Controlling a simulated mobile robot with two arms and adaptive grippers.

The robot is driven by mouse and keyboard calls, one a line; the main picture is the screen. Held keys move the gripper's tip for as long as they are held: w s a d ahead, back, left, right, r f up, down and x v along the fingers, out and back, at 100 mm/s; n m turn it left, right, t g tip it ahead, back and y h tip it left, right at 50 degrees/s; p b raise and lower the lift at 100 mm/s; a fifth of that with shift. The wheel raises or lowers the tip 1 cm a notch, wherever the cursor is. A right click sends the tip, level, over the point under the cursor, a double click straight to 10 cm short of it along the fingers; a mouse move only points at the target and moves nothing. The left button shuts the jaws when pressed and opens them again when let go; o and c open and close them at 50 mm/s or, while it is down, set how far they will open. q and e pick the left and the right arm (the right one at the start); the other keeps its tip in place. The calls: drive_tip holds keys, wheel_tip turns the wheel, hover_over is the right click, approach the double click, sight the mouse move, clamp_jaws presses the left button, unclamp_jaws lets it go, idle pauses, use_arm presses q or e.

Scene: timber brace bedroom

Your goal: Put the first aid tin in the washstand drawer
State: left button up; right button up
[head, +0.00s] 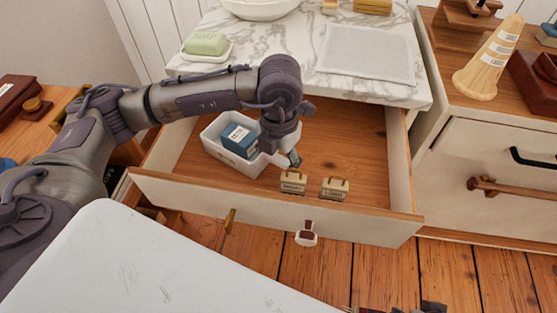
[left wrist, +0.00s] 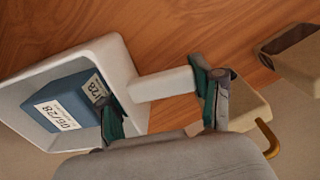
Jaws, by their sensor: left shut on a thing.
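The washstand drawer (head: 361,150) is pulled open under the marble top. A white open container (head: 213,145) stands in it, with a blue box (head: 239,139) inside that bears a white label. In the left wrist view the container (left wrist: 88,52) has a white bar at its side, and the blue box (left wrist: 68,104) lies in it. My left gripper (head: 292,160) is low in the drawer, its fingers (left wrist: 165,100) on either side of the container's wall and bar. No first aid marking is readable, so I cannot tell which thing is the tin. My right gripper (head: 398,309) barely shows at the bottom edge.
The marble top (head: 300,50) holds a soap dish (head: 207,55), a cloth (head: 367,55) and a bowl (head: 260,8). A cabinet (head: 480,150) stands right.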

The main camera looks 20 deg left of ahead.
use_arm(q)
drive_tip(key=o, duration=1.5)
drive_tip(key=shift+r, duration=0.25)
wheel_tip(320, 180, up, 10)
drive_tip(key=shift+d+r+p, duration=0.15)
drive_tip(key=shift+r+p, duration=0.1)
drive_tip(key=shift+p, duration=0.8)
drive_tip(key=shift+r, duration=0.5)
use_arm(e)
drive_tip(key=s+x, duration=0.1)
drive_tip(key=x, duration=0.6)
drive_tip(key=shift+f, duration=0.4)
drive_tip(key=shift+a, duration=0.1)
